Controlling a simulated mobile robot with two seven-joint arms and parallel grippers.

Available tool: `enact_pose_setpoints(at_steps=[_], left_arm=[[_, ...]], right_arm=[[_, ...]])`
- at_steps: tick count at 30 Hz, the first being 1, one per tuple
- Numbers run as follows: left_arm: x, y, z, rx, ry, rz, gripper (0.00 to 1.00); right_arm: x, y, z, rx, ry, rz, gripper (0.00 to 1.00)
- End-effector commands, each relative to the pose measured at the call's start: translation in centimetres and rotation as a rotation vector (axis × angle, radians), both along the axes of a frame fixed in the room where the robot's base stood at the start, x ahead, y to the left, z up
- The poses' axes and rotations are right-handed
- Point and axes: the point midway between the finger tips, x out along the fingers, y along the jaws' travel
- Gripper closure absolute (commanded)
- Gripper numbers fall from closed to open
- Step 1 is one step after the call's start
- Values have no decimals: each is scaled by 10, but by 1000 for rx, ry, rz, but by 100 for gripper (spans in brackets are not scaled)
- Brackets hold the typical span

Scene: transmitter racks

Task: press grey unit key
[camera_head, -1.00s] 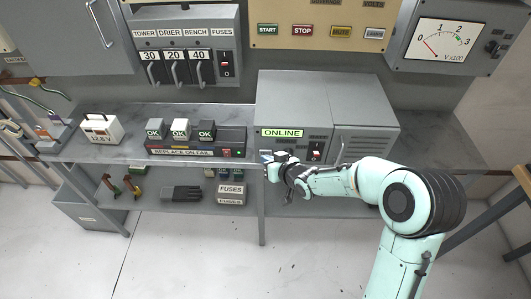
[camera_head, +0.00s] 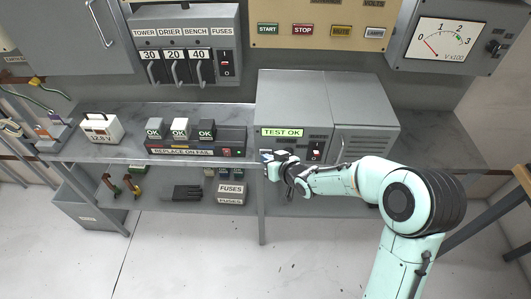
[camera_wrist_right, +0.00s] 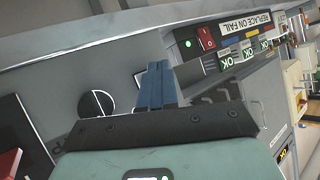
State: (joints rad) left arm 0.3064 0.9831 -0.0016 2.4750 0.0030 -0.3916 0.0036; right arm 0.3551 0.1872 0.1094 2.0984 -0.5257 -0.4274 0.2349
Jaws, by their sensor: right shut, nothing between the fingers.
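The grey unit (camera_head: 292,100) stands on the bench, and its lit green display (camera_head: 282,132) reads TEST OK. My right gripper (camera_head: 267,157) is at the lower left of the unit's front, shut and empty. In the right wrist view its blue fingers (camera_wrist_right: 155,82) are together, pointing at the unit's grey front panel (camera_wrist_right: 75,75). A round black slotted part (camera_wrist_right: 97,103) sits on that panel, left of the fingers. The key itself is hidden behind the fingers or not clear, and I cannot tell whether the fingertips touch it. My left gripper is not in view.
A black-topped tester (camera_head: 195,149) labelled REPLACE ON FAIL, with several OK blocks, is left of the unit. The bench edge (camera_head: 100,158) runs along the front.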

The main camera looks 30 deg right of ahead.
Motion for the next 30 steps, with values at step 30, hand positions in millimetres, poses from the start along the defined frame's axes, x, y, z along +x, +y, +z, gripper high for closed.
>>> enact_pose_setpoints(at_steps=[30], left_arm=[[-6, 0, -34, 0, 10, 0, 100]], right_arm=[[-47, 29, -1, 0, 0, 1, 100]])
